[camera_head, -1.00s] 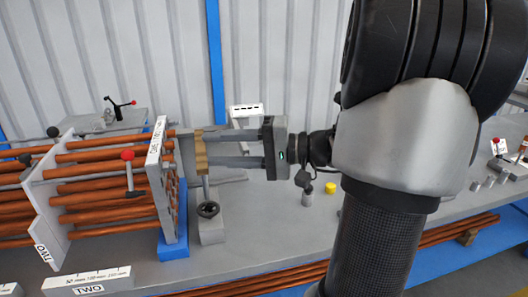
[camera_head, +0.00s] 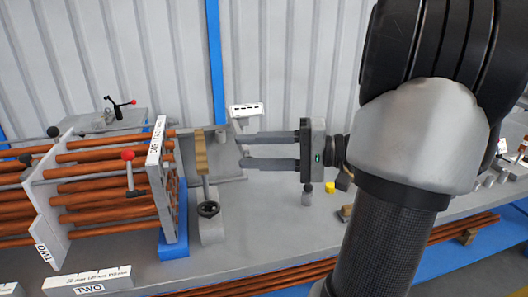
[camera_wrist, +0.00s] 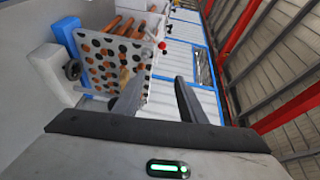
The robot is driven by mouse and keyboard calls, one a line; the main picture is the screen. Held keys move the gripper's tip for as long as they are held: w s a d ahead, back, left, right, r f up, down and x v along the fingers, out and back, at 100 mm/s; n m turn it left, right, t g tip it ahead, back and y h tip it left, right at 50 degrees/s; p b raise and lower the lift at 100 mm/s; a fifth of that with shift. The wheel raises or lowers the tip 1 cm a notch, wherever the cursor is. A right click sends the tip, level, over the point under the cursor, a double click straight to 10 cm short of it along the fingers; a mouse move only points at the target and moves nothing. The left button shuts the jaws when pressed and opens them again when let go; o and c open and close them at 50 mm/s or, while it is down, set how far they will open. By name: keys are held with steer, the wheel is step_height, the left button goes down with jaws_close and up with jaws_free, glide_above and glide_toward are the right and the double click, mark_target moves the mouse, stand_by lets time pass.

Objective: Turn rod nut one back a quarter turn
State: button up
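The shell's near end plate (camera_head: 160,170) stands upright in a blue foot, with copper-coloured rods or tubes (camera_head: 95,198) running left from it. In the wrist view its drilled face (camera_wrist: 112,62) shows many holes, some filled copper and some dark. I cannot tell which part is rod nut one; no nut is clear at this size. My gripper (camera_head: 243,151) is open and empty, right of the plate and apart from it. In the wrist view its two fingers (camera_wrist: 156,92) are spread, with a clear gap between them.
A tan upright piece (camera_head: 201,152) on a grey stand with a black knob (camera_head: 208,209) stands between plate and gripper. A red-knobbed handle (camera_head: 128,156) stands among the rods. A white tray marked TWO (camera_head: 88,281) lies front left. A yellow block (camera_head: 344,181) sits below my wrist.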

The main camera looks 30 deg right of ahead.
steer(key=shift+v, duration=1.15)
steer(key=shift+c, duration=0.2)
